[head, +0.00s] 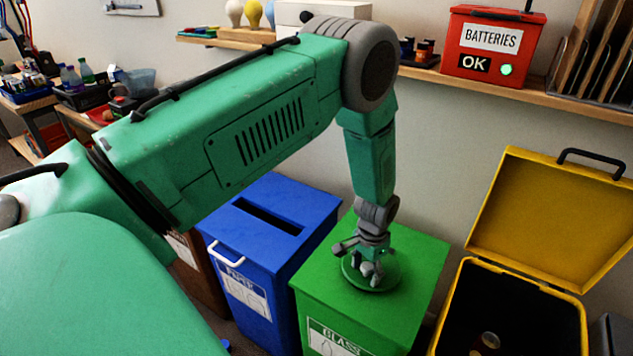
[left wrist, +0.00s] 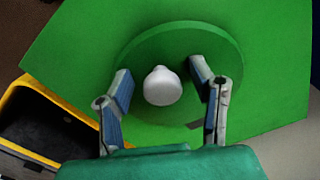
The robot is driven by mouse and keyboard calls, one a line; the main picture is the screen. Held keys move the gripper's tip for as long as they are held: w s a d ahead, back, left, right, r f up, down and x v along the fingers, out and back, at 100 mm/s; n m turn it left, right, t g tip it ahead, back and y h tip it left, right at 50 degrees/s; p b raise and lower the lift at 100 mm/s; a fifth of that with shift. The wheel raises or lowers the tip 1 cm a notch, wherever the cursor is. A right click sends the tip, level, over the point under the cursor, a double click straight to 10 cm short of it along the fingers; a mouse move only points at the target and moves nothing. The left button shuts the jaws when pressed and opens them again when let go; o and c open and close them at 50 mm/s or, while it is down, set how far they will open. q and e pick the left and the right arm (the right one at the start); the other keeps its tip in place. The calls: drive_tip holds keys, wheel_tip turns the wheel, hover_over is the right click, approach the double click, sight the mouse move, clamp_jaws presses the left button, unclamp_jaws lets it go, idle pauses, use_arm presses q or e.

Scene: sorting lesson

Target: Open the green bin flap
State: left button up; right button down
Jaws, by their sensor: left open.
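The green bin (head: 410,265), labelled GLASS, stands between the blue bin and the yellow bin. Its round green flap (head: 383,286) lies in the top surface and looks closed. In the left wrist view the flap (left wrist: 150,45) has a pale, rounded knob (left wrist: 162,86) at its middle. My left gripper (head: 370,272) is over the flap, pointing down. In the left wrist view its two fingers (left wrist: 165,95) are apart, one on each side of the knob, with gaps between. I cannot tell how far the fingertips are above the flap. My right gripper is not in view.
A blue paper bin (head: 290,205) with a slot stands left of the green bin. A yellow bin (head: 515,268) with its lid raised stands to the right. A shelf (head: 530,92) on the wall behind holds a red batteries box (head: 490,45).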

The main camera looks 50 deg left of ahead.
use_arm(q)
wheel_tip(320, 180, up, 13)
drive_tip(key=p, duration=0.1)
drive_tip(key=s+f+n, duration=0.1)
drive_tip(key=s+f, duration=0.9)
drive_tip(key=s, duration=0.3)
drive_tip(key=shift+s+d+f, duration=0.15)
drive_tip(key=shift+d+f, duration=0.2)
drive_tip(key=shift+d, duration=0.1)
